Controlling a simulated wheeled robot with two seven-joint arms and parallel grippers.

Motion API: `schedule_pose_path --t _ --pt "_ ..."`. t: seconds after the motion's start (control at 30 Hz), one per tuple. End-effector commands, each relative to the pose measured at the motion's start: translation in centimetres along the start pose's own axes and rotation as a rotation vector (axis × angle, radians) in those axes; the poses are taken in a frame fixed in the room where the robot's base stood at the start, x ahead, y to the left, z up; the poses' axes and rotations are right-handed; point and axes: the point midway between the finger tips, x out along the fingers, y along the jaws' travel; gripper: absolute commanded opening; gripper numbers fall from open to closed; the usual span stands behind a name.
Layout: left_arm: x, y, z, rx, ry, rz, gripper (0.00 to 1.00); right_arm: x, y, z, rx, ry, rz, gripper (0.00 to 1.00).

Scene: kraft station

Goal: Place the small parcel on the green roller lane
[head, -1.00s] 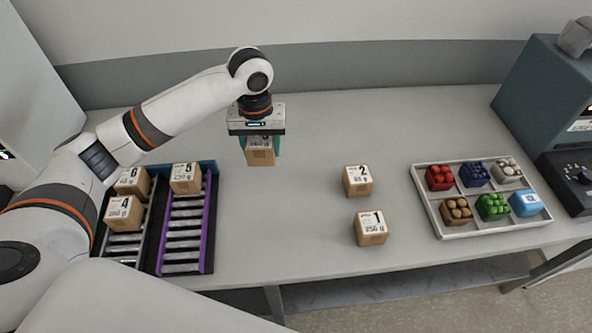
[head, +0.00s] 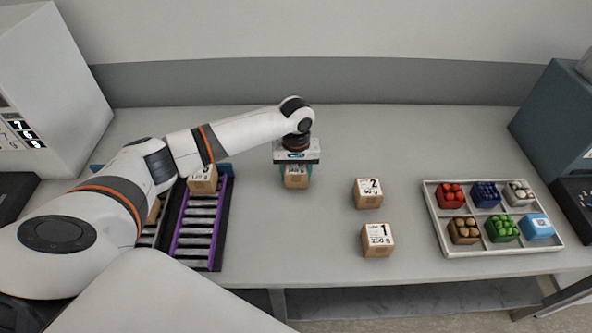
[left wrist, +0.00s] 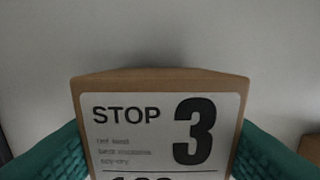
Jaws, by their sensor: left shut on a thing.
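My left gripper (head: 296,172) is shut on a brown cardboard parcel (head: 296,181) at the middle of the table. In the left wrist view the parcel's label (left wrist: 150,135) reads STOP 3, between the two teal fingers. I cannot tell whether the parcel touches the table. Parcel 2 (head: 368,194) and parcel 1 (head: 378,240) stand apart to the right. No green roller lane shows. A purple-railed lane (head: 201,224) and part of a lane beside it (head: 150,235) show at left, partly behind my arm. My right gripper is not in view.
Parcel 5 (head: 203,182) sits at the far end of the purple lane. Another parcel (head: 154,211) is mostly hidden by my arm. A white divided tray (head: 445,236) with several coloured items is at right. The table between lanes and loose parcels is largely clear.

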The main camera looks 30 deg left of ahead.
Motion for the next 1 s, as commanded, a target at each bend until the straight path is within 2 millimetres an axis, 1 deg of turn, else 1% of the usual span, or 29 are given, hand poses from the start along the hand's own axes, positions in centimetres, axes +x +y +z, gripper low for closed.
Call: schedule_pose_path --t 0.1,0.37,0.4,0.47,0.5,0.83,0.93,1.0 --pt "0.2 0.0 0.0 0.0 -0.001 -0.001 0.28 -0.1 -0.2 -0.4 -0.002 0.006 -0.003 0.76" --pt "0.4 -0.1 0.0 0.0 0.0 -0.001 0.28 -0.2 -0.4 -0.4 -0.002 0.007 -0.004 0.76" --pt "0.5 0.0 0.0 0.001 0.0 -0.001 0.59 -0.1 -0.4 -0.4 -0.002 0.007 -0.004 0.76" --pt "0.5 0.0 0.0 0.001 0.0 -0.001 0.69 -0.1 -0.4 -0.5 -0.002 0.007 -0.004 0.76" --pt "0.5 0.0 0.0 0.001 0.0 -0.001 0.76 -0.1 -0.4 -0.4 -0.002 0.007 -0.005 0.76" --pt "0.2 0.0 0.0 0.001 -0.001 -0.001 0.76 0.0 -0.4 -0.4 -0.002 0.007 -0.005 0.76" --pt "-0.7 -0.1 0.0 0.002 -0.002 -0.003 0.76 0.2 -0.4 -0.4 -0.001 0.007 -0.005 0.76" --pt "-1.8 -0.1 0.0 0.002 -0.002 -0.003 0.76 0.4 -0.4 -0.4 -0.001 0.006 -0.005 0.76"
